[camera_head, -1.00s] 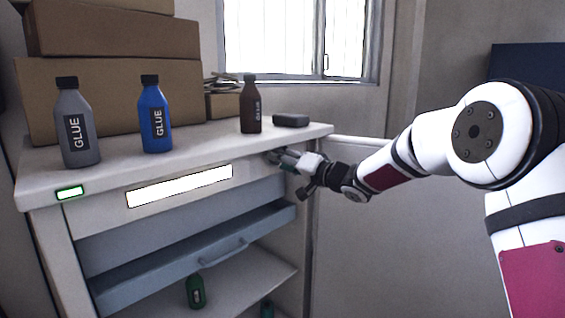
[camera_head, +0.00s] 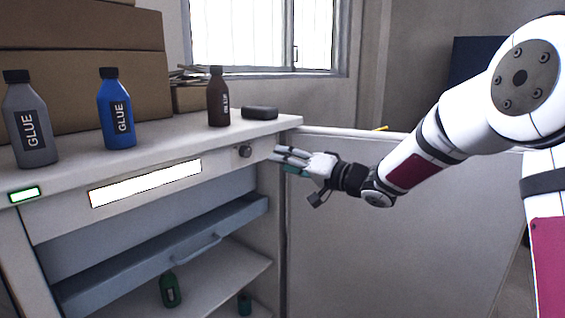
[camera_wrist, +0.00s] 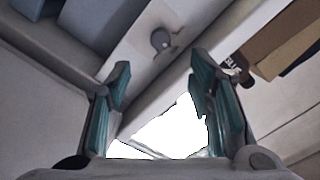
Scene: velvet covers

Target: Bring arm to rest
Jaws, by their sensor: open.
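My gripper (camera_head: 279,158) is open and empty in the head view, held to the right of the white cabinet (camera_head: 270,190), just off its front right corner. Its two teal-padded fingers stand apart in the wrist view (camera_wrist: 160,95). A round dark knob (camera_head: 245,151) sits on the upper front of the cabinet, left of the fingertips and apart from them. The knob also shows in the wrist view (camera_wrist: 160,39), beyond the fingers. My arm reaches in from the right side of the head view.
On the cabinet top stand a grey glue bottle (camera_head: 27,125), a blue glue bottle (camera_head: 117,115), a brown bottle (camera_head: 218,100) and a dark flat object (camera_head: 260,113). A blue-grey drawer (camera_head: 160,262) is pulled out below. Green bottles (camera_head: 169,290) stand on the shelf beneath. Boxes (camera_head: 80,80) are stacked behind.

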